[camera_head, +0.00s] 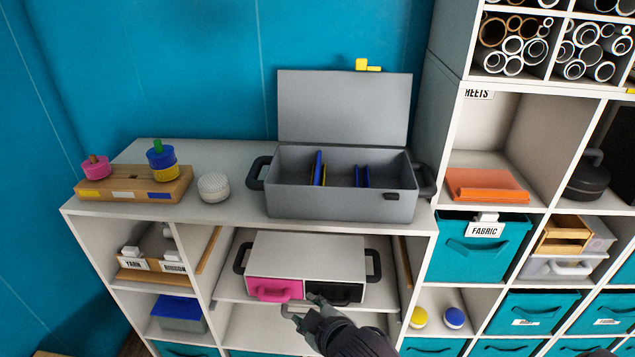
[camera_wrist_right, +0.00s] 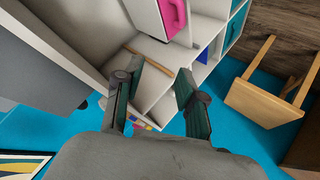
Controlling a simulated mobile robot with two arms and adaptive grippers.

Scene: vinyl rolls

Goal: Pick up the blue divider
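A blue divider (camera_head: 318,168) stands upright in the left part of the open grey case (camera_head: 340,204), with a yellow edge beside it. More blue dividers (camera_head: 362,177) stand close together near the middle of the case. The case sits on top of the white shelf unit with its lid (camera_head: 345,106) raised. My right gripper (camera_head: 302,304) is below and in front of the case, by the front of the drawer box. In the right wrist view my right gripper (camera_wrist_right: 160,74) is open with nothing between its fingers. My left gripper is not in view.
A white drawer box with a pink drawer (camera_head: 275,289) and a black drawer (camera_head: 334,292) sits on the shelf beneath. Tall cubbies (camera_head: 484,150) rise at right.

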